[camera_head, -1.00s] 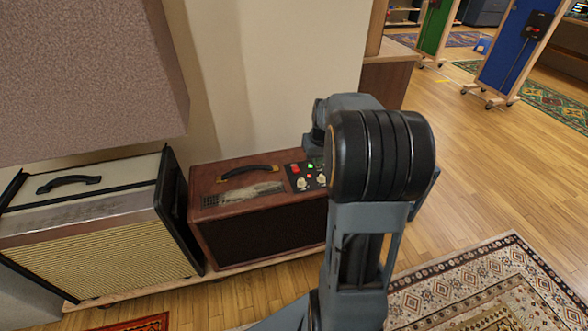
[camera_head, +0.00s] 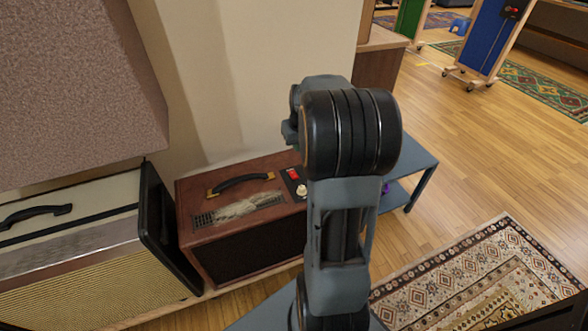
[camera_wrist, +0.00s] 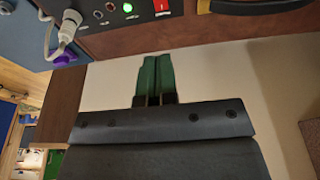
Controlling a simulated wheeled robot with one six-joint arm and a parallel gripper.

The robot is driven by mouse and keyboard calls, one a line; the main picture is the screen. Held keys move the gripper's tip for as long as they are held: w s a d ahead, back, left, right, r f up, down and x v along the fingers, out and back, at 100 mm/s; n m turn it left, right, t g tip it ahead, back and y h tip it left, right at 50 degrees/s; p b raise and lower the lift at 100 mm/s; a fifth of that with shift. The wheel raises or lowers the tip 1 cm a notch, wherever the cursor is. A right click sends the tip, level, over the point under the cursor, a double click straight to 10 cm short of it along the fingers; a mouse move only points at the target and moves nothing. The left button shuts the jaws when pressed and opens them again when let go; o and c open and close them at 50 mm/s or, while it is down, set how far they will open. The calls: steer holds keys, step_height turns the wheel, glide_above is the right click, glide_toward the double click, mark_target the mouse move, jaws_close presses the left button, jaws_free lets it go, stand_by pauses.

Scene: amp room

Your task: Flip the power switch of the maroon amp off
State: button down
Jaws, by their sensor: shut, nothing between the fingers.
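The maroon amp (camera_head: 240,215) stands against the wall, left of my arm in the head view. Its top control panel carries a red switch (camera_head: 293,173) and a pale knob (camera_head: 301,190); my arm hides the rest. In the wrist view the amp's maroon edge (camera_wrist: 215,30) runs along the top, with the red switch (camera_wrist: 161,7) beside a lit green light (camera_wrist: 127,8). My gripper (camera_wrist: 155,58) has its two green fingers together, with nothing between them. The fingertips point toward the panel near the switch; I cannot tell whether they touch the amp. The switch's tilt is unclear.
A cream amp (camera_head: 85,215) stands close on the left, and a grey padded block (camera_head: 80,80) hangs above it. A blue-grey table (camera_head: 415,165) is right of my arm. A cable plug (camera_wrist: 68,30) sits in the panel. Open floor lies to the right.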

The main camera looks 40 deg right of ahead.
steer(key=shift+a, duration=0.1)
steer(key=b, duration=0.5)
glide_toward(295, 176)
steer(key=x, duration=0.2)
steer(key=w+x, duration=0.1)
steer(key=x, duration=0.2)
steer(key=shift+w+f, duration=0.1)
steer(key=shift+f, duration=0.8)
steer(key=shift+s+f+b, duration=0.25)
steer(key=shift+f+b, duration=0.05)
steer(key=shift+f, duration=0.15)
steer(key=shift+w, duration=0.1)
